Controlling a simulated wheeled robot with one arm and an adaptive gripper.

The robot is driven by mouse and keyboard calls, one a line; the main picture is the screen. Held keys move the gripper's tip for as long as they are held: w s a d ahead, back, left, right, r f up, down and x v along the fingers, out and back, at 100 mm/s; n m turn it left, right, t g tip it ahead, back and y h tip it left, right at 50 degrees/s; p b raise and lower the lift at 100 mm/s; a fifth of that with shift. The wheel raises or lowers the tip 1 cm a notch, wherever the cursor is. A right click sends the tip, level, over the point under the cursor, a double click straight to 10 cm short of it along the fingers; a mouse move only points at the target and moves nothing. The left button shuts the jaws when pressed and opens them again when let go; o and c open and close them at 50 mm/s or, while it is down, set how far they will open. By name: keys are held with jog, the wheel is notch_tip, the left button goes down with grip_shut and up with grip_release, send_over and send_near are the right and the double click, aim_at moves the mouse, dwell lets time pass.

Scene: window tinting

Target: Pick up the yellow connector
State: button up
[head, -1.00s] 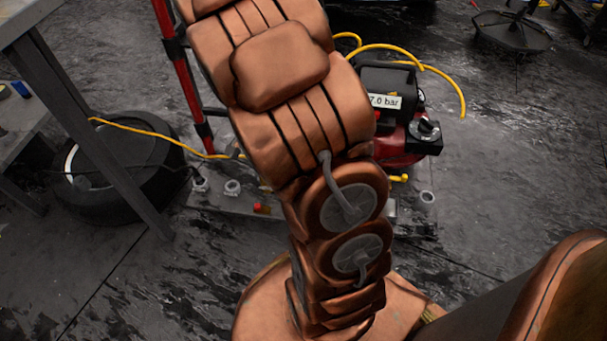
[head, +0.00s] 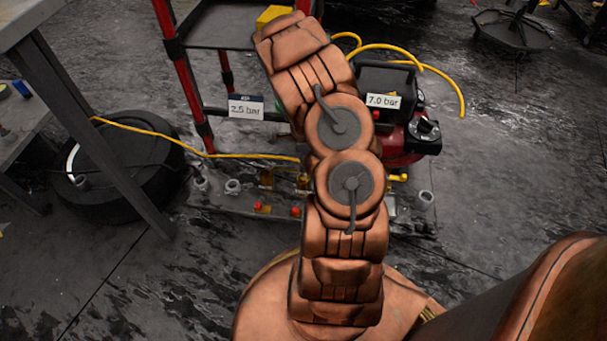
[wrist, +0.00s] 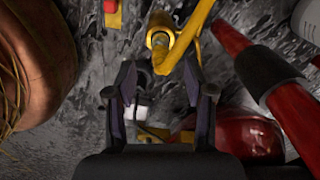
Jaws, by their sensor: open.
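The yellow connector (wrist: 161,42) shows in the upper middle of the wrist view, with a yellow hose running up and to the right from it. My gripper (wrist: 158,72) is open and empty, its two dark fingers on either side of the line to the connector. The connector lies just ahead of the fingertips, roughly centred between them; I cannot tell the exact depth. In the head view my arm hides the gripper, and I cannot make out the connector. The yellow hose (head: 225,155) runs along to the arm and passes behind it.
A red-legged cart (head: 180,75) stands behind, with a "2.5 bar" sign (head: 246,107). The compressor (head: 395,110) with a "7.0 bar" sign is right of my arm. A tyre (head: 120,175) lies at left. In the wrist view a red post (wrist: 270,80) is close on the right.

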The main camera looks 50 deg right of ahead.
aim_at(304, 175)
jog(key=f+b, duration=0.1)
jog(key=f, duration=0.1)
jog(key=f+b, duration=0.1)
jog(key=f, duration=0.2)
jog(key=f+b, duration=0.1)
jog(key=f, duration=0.1)
jog(key=shift+s+d+f, duration=0.15)
jog(key=shift+d+f, duration=0.1)
jog(key=shift+f, duration=0.05)
grip_shut()
